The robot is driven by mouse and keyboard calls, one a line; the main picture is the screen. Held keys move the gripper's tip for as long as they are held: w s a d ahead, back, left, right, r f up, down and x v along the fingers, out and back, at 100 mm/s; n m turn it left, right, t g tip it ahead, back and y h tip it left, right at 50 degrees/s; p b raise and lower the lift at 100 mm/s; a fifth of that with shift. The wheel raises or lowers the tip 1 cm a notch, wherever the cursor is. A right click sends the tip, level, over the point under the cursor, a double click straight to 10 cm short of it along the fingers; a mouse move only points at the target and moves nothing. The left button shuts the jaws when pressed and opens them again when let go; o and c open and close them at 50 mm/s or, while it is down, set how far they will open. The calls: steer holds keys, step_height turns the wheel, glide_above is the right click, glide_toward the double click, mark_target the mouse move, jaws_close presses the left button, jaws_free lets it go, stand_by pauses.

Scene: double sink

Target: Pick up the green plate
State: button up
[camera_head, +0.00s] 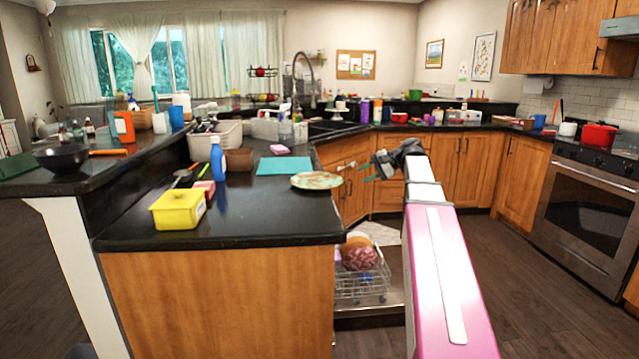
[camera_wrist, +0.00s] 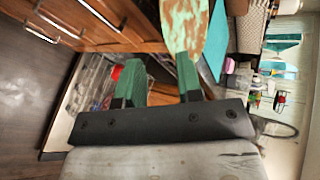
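The green plate (camera_head: 317,180), mottled with brown, lies on the dark counter near its right edge. In the wrist view the plate (camera_wrist: 184,24) is cut off by the top edge and lies just beyond the tip of the right finger. My gripper (camera_head: 364,172) is over the floor side of the counter, to the right of the plate. In the wrist view my gripper (camera_wrist: 160,68) has its two green fingers apart with nothing between them. I cannot tell the exact gap to the plate.
A teal mat (camera_head: 284,166) lies behind the plate. A yellow container (camera_head: 178,209) and a blue bottle (camera_head: 217,159) stand to the left. A wire dish rack (camera_head: 361,284) is below the counter edge. The counter in front of the plate is clear.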

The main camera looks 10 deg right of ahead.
steer(key=x, duration=1)
steer(key=shift+w+r, duration=0.25)
steer(key=shift+w, duration=0.05)
jaws_close()
